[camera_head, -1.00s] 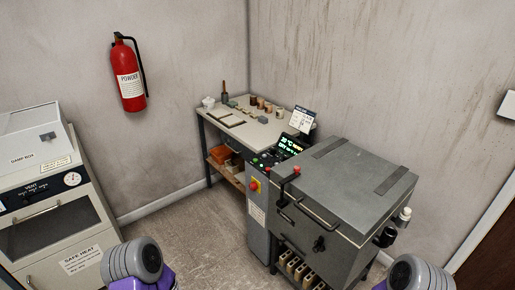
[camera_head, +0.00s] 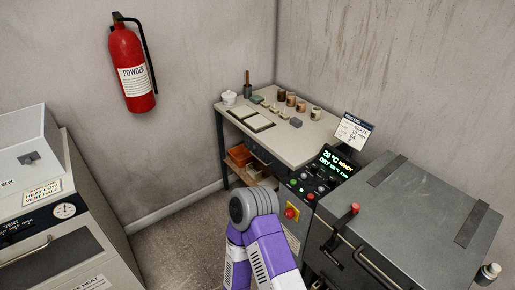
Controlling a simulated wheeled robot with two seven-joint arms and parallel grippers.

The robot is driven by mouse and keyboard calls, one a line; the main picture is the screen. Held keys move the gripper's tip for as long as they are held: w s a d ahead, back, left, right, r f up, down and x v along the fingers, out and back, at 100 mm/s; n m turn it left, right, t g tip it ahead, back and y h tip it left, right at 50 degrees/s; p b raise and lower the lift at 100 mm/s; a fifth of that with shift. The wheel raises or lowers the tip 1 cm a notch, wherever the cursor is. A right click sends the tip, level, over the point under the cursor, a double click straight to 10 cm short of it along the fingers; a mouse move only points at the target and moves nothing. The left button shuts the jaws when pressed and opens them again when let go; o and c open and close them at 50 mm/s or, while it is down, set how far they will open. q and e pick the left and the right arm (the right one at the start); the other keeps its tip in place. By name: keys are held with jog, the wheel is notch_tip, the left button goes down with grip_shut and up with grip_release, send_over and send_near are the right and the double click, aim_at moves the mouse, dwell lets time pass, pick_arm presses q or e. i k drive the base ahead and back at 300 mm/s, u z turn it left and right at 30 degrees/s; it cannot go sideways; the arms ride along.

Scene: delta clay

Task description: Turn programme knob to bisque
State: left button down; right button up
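The kiln controller (camera_head: 318,184) stands at the kiln's left front in the head view. Its green display (camera_head: 335,166) reads "20 °C READY" and "DRY" with smaller text. Small dark knobs and coloured buttons sit on the panel below the display; they are too small to tell which is the programme knob or where it points. A purple and grey link of one of my arms (camera_head: 262,245) rises from the bottom, in front of the controller's lower left. Neither of my grippers shows.
The grey kiln (camera_head: 410,225) fills the lower right, with a red knob on its lid edge. A card (camera_head: 350,131) headed for glaze stands behind the display. A worktable (camera_head: 292,142) with pots is behind. A damp box cabinet (camera_head: 45,215) stands left; bare floor lies between.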

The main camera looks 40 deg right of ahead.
aim_at(314, 167)
jog(key=z, duration=0.35)
jog(key=i, duration=1.25)
jog(key=z, duration=1)
